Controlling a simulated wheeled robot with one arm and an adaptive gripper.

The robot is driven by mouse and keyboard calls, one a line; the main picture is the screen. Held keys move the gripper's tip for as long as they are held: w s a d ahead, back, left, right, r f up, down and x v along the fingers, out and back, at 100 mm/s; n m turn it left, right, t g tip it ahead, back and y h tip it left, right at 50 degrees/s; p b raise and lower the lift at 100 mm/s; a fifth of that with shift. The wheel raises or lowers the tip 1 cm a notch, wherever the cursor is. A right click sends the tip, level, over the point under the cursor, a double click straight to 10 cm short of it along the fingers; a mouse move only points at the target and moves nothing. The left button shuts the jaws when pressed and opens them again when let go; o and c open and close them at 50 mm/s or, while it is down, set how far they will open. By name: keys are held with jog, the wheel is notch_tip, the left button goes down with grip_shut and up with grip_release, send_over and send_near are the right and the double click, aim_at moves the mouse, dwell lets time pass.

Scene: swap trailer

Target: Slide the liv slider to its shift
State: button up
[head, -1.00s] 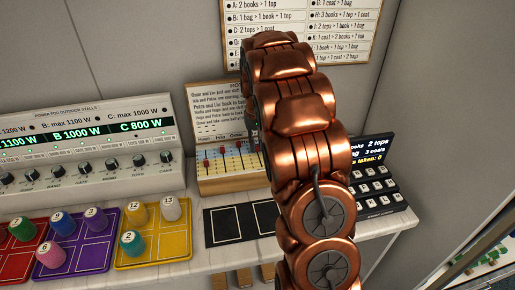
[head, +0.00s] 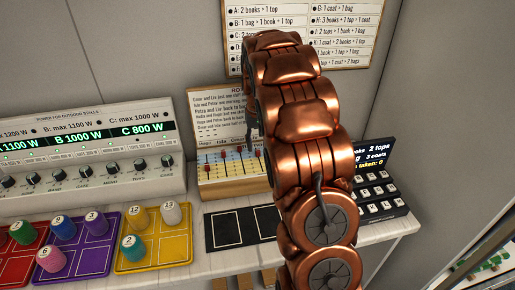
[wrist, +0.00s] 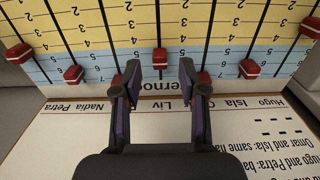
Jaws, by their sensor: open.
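The slider board (head: 226,176) stands on the counter in the head view, with red knobs on vertical tracks. My arm covers its right side. In the wrist view, the board (wrist: 215,30) appears upside down, with yellow and blue bands and numbers. My open gripper (wrist: 159,72) points at it. A red knob (wrist: 160,57) sits just past the gap between the fingertips, near the middle, apart from both. Another knob (wrist: 204,76) sits close beside the right finger.
Another red knob (wrist: 118,79) is close beside the left finger. More knobs lie further out, such as one at right (wrist: 249,69). A rules card (head: 220,112) stands behind the board. A power console (head: 90,155) is left, a keypad (head: 377,195) right, and a black tray (head: 240,228) in front.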

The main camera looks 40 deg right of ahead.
aim_at(257, 150)
notch_tip(257, 150, up, 10)
jog(key=shift+f, duration=0.2)
dwell(0.5)
jog(key=shift+s+a, duration=0.1)
jog(key=shift+a, duration=0.05)
